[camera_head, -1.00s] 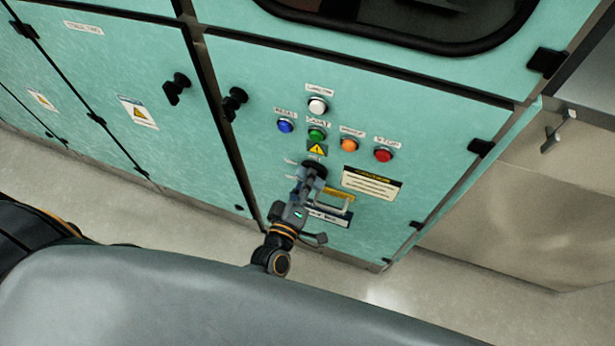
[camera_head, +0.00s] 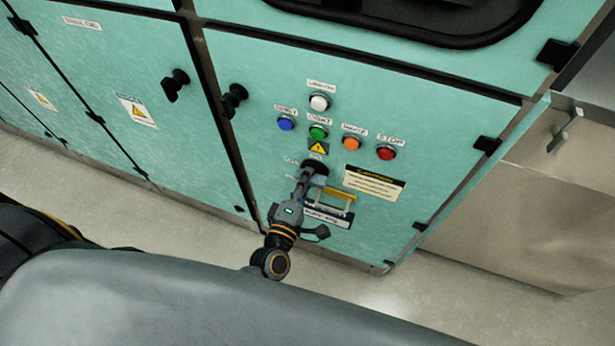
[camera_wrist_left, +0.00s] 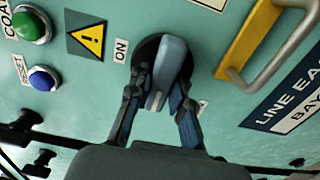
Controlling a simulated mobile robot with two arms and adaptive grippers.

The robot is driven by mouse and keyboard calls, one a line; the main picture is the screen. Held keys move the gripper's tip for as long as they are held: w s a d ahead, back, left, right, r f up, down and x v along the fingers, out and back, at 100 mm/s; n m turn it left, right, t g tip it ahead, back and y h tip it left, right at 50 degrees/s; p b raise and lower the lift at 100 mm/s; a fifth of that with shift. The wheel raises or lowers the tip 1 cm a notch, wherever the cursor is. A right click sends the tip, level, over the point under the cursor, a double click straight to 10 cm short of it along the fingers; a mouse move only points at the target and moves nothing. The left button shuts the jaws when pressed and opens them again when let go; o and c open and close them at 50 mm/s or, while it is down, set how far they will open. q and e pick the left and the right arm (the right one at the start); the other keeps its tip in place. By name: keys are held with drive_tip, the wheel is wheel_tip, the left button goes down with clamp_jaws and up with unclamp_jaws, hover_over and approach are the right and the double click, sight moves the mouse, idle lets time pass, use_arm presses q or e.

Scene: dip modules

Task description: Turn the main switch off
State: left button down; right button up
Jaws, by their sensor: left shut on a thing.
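The main switch (camera_head: 316,168) is a dark round rotary switch on the teal cabinet front, below the yellow warning triangle. In the left wrist view its grey-blue handle (camera_wrist_left: 170,58) stands out from a black round base, slightly tilted. A white "ON" label (camera_wrist_left: 121,51) is to the left of it; another small label at the lower right is mostly hidden by a finger. My left gripper (camera_head: 306,182) reaches up to the switch from below. In the wrist view its two fingers (camera_wrist_left: 160,98) are on either side of the handle, shut on it. My right gripper is not in view.
Above the switch are white (camera_head: 319,102), blue (camera_head: 286,123), green (camera_head: 318,132), orange (camera_head: 351,143) and red (camera_head: 386,153) buttons. Black door knobs (camera_head: 234,98) are at the left.

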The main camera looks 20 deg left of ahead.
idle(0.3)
use_arm(q)
drive_tip(key=c, duration=1.2)
unclamp_jaws()
drive_tip(key=shift+s, duration=0.15)
drive_tip(key=s, duration=1.1)
drive_tip(key=shift+s+a, duration=0.25)
drive_tip(key=shift+s, duration=0.15)
